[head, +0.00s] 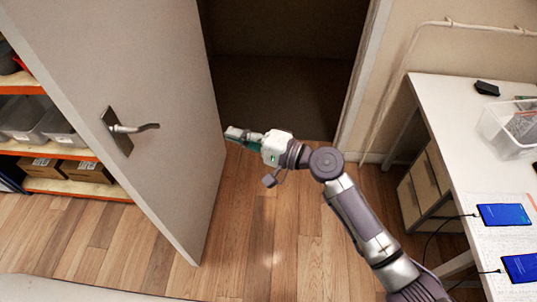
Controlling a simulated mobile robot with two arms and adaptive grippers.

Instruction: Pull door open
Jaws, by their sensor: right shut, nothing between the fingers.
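The grey door (165,65) stands wide open at the left of the head view. Its lever handle (134,128) with a dark plate is on the face turned toward me. The dark doorway (285,85) is open to the right of the door. My right gripper (232,133) is shut and empty. It is in front of the doorway, just right of the door's free edge and apart from the handle. Whether it touches the door edge is hard to tell. My left gripper is not in view.
A shelf (70,186) with grey bins and cardboard boxes stands behind the door at left. A white desk (450,120) with drawers, a clear bin (510,128) and two cabled phones (503,215) (521,267) is at right. The wooden floor (270,230) between is clear.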

